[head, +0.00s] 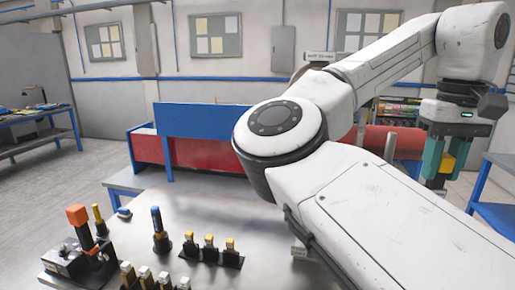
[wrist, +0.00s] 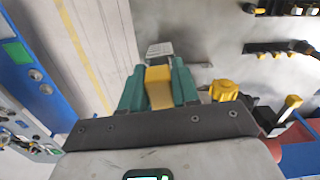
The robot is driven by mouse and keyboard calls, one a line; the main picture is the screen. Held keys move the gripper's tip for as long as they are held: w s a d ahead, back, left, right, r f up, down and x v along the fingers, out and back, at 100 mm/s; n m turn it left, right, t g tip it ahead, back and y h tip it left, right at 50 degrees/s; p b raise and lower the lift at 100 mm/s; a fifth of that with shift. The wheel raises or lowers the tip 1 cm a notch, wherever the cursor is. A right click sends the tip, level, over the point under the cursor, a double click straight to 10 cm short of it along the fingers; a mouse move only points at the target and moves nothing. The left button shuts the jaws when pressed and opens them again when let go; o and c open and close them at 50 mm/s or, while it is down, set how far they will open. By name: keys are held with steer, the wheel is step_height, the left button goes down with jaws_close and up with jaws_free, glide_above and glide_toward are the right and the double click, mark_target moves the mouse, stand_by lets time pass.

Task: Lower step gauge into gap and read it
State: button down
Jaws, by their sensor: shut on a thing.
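My gripper (head: 440,166) hangs at the right of the head view, beyond the white arm, with its green fingers pointing down. In the wrist view my gripper (wrist: 158,84) is shut on a yellow piece with a grey, ridged end, which looks like the step gauge (wrist: 159,72). The yellow part of the gauge (head: 447,163) also shows between the fingers in the head view. The grey end sticks out past the fingertips. I cannot make out the gap in either view, and my arm hides much of the middle and right.
A metal-topped table (head: 205,200) holds several small yellow-topped pieces in a black rack (head: 211,251), a blue-handled tool (head: 160,230) and an orange-topped device (head: 80,225). A blue and red panel (head: 210,122) stands behind. A yellow knob (wrist: 223,90) sits right of the fingers.

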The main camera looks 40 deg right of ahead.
steer(key=w+a+f+n, duration=0.2)
steer(key=w+a+f, duration=0.2)
steer(key=a+f, duration=0.6)
steer(key=w+a+f+n, duration=0.3)
steer(key=a+f, duration=0.7)
steer(key=f, duration=1.4)
steer(key=w+a+f+n, duration=0.3)
steer(key=w+a+f, duration=0.4)
steer(key=f, duration=1.1)
steer(key=a, duration=0.4)
steer(key=shift+w, duration=0.1)
steer(key=shift+a+r+n, duration=0.1)
steer(key=shift+a+n, duration=0.05)
steer(key=shift+n, duration=0.15)
step_height(320, 180, down, 6)
steer(key=b, duration=0.5)
steer(key=shift+r+b, duration=0.15)
steer(key=shift+b, duration=0.15)
